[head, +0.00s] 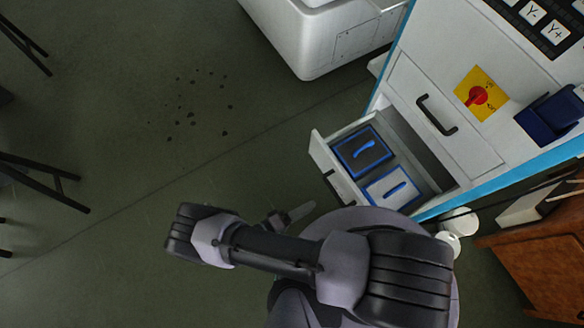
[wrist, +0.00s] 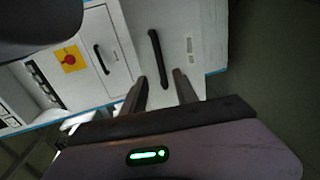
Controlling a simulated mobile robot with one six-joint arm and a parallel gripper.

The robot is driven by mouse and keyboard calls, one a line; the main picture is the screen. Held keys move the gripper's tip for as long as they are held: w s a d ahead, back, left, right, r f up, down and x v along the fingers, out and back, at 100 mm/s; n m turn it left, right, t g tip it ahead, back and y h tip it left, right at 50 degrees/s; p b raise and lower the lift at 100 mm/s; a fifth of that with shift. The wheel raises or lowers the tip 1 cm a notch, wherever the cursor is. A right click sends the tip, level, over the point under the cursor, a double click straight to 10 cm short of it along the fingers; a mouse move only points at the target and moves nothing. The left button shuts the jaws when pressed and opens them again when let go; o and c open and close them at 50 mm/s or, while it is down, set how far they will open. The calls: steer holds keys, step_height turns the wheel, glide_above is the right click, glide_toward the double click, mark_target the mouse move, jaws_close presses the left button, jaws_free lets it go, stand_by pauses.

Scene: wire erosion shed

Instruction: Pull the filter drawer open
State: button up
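The filter drawer (head: 318,150) stands pulled out of the white machine cabinet in the head view, with two blue-framed filters (head: 362,150) lying inside. Its dark bar handle (head: 333,187) is on the drawer front; in the wrist view the handle (wrist: 157,58) appears ahead of my fingers. My gripper (head: 304,211) is just outside the drawer front, apparently a little apart from the handle. In the wrist view my gripper (wrist: 159,78) is open, with its two fingers apart and nothing held between them. The handle's near end lines up with the gap between the fingertips.
A closed panel with a black handle (head: 437,115) and a red switch on a yellow plate (head: 480,95) are beside the drawer. A blue holder (head: 549,115) juts out from the cabinet. A wooden cabinet (head: 540,262) stands at right.

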steer(key=v, duration=0.5)
steer(key=shift+s+a, duration=0.1)
steer(key=shift+a, duration=0.05)
